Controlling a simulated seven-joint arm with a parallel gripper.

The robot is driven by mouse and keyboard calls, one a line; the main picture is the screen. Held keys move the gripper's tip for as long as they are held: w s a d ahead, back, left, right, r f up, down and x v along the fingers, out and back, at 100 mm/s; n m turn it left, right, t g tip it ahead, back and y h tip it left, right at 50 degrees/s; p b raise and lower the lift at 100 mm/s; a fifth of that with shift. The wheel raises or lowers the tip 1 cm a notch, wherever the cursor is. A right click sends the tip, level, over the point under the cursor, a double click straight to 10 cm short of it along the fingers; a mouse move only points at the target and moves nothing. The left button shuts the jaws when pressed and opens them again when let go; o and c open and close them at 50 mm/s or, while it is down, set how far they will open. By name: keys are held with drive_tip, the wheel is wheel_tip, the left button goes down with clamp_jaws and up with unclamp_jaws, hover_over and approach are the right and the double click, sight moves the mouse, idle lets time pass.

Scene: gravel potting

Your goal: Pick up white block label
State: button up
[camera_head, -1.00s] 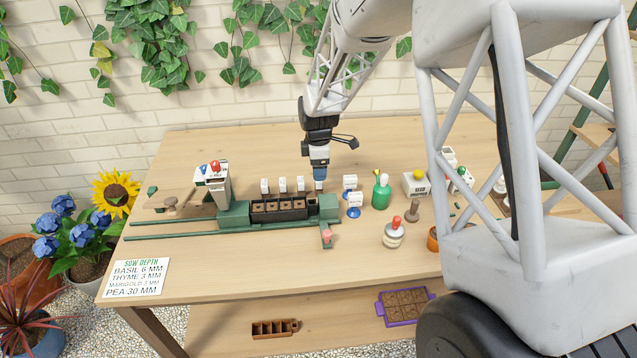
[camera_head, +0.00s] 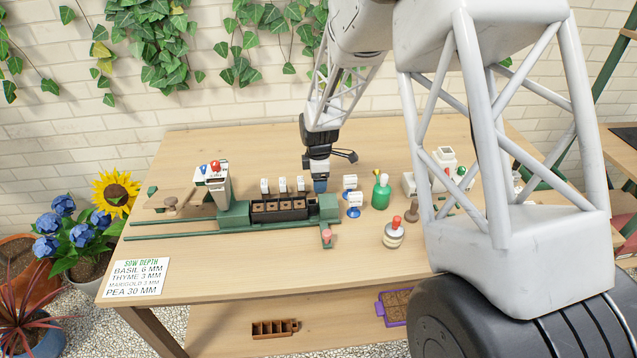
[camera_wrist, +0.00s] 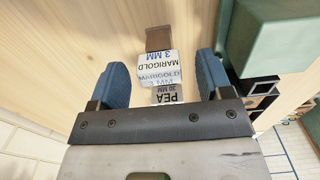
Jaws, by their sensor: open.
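My gripper (camera_head: 320,187) is low over the table, behind the right green end block (camera_head: 328,207) of the black tray (camera_head: 280,209). In the wrist view its two blue fingers (camera_wrist: 161,78) are apart, one on each side of a white block label (camera_wrist: 158,64) reading MARIGOLD 3 MM. A label reading PEA 30 MM (camera_wrist: 168,96) shows close by, nearer the palm. I cannot tell whether the fingers touch either label. In the head view, the gripper and end block hide these labels.
The green end block (camera_wrist: 268,35) and black tray (camera_wrist: 262,90) are close beside one finger. The front table area is mostly clear.

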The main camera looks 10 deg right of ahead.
drive_tip(key=shift+f, duration=1.1)
drive_tip(key=shift+c, duration=0.3)
drive_tip(key=c, duration=1)
drive_tip(key=shift+r, duration=0.2)
drive_tip(key=shift+r, duration=4.85)
